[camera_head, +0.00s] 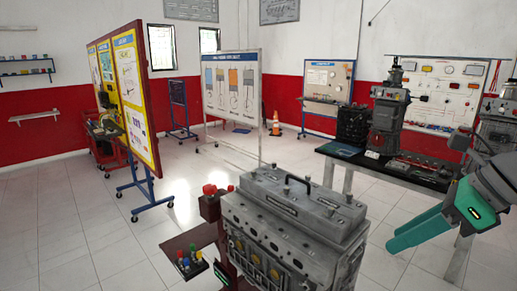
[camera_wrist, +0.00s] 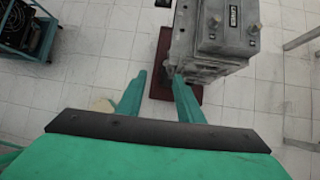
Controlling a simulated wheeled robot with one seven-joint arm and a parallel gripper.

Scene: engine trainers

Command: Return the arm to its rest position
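My gripper (camera_head: 393,236) is at the lower right of the head view, its teal fingers pointing down and to the left. It is to the right of the grey engine block (camera_head: 290,225). In the wrist view my gripper (camera_wrist: 160,78) has its two fingers apart with nothing between them. The engine (camera_wrist: 215,40) shows beyond the fingertips, above its dark red stand base (camera_wrist: 160,70). The right fingertip overlaps the engine's lower edge in the picture; whether they touch I cannot tell.
A workbench (camera_head: 385,167) with machine parts stands behind my arm. Display boards (camera_head: 230,88) stand at the back, and a yellow-framed board (camera_head: 136,95) stands at the left. A blue cart (camera_wrist: 28,35) shows at the wrist view's upper left. The tiled floor at left is clear.

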